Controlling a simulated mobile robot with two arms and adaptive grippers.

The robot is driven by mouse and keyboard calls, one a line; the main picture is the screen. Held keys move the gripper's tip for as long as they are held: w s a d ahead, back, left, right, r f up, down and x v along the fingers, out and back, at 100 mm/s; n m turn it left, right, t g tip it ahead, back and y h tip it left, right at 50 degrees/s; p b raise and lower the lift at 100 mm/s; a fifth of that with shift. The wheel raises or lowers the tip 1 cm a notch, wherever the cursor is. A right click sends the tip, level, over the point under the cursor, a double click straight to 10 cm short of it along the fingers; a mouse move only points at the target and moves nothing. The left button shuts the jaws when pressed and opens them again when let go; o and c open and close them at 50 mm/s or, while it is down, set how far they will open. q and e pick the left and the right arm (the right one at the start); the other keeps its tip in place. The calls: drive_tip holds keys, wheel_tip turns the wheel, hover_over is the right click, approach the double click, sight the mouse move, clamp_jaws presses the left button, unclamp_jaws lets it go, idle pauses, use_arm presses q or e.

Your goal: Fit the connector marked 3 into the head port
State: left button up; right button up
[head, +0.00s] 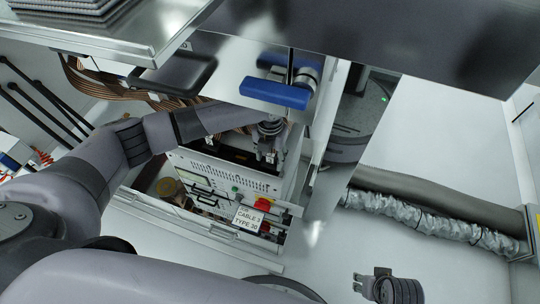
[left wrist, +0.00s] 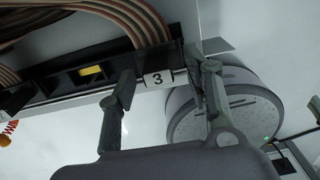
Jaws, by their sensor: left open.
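The connector marked 3 shows in the left wrist view as a black bar with a white label (left wrist: 158,79) at the end of brown ribbon cables (left wrist: 110,12). My left gripper (head: 266,157) is open. In the left wrist view its fingers (left wrist: 164,90) stand on either side of the label, with a gap between them. I cannot tell whether they touch the bar. In the head view the fingers point down above the front of a grey instrument box. My right gripper (head: 361,284) is low at right, away from the box; its jaw state is unclear. I cannot pick out the head port.
The grey instrument box (head: 215,178) has a red switch and a "CABLE 3 TYPE 30" tag (head: 247,218). A blue handle (head: 274,94) overhangs my left arm. A round grey unit (left wrist: 225,105) stands beyond the fingers. A silver hose (head: 430,219) lies at right.

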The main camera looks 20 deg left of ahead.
sight(270, 156)
use_arm(q)
drive_tip(key=shift+r, duration=0.15)
wheel_tip(270, 156, up, 12)
idle(0.4)
drive_tip(key=shift+f, duration=0.2)
idle(0.6)
